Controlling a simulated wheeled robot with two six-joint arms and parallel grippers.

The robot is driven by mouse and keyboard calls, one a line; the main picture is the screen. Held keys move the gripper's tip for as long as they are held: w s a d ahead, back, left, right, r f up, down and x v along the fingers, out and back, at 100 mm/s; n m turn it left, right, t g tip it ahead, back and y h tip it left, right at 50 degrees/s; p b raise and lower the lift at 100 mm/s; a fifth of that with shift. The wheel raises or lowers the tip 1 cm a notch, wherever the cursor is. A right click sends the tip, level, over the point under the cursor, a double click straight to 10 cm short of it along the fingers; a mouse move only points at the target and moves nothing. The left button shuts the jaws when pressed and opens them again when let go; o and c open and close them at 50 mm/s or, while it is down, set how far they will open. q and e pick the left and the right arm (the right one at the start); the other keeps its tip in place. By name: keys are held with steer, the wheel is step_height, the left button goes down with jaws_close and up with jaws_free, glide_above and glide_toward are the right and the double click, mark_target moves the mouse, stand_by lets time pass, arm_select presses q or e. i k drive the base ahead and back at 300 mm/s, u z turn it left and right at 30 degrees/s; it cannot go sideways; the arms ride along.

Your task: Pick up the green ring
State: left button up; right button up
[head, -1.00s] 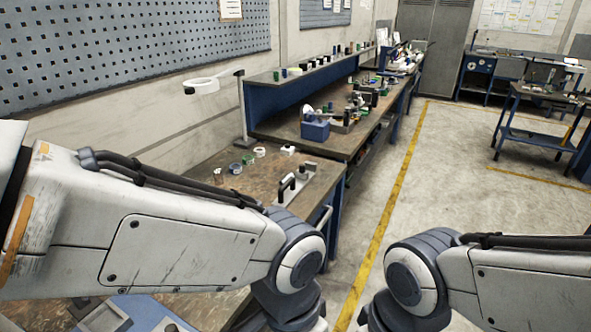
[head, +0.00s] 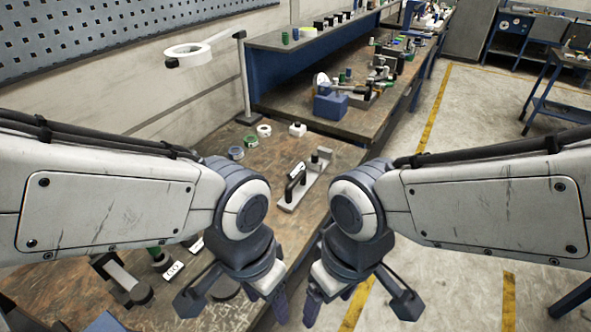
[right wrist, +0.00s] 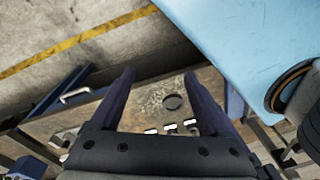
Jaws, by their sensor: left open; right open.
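The green ring (head: 250,141) lies flat on the brown workbench in the head view, beyond my left arm. It sits between a bluish ring (head: 236,153) and a white ring (head: 264,130). My left gripper (head: 240,298) is open and empty, at the lower middle of the head view, well nearer than the ring. My right gripper (head: 358,298) is open and empty to its right. In the right wrist view its two dark fingers (right wrist: 158,78) stand apart, with a dark round thing on the bench visible between them. I cannot make out the green ring there.
A ring-lamp magnifier (head: 188,55) stands on a post behind the rings. A metal fixture with a black handle (head: 296,185) is on the bench to their right. Several small tools (head: 130,285) lie at the lower left. A blue clamp block (head: 330,104) stands farther back.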

mark_target(250, 142)
steer(key=z, duration=1.45)
steer(key=i, duration=3.3)
steer(key=u, duration=3.45)
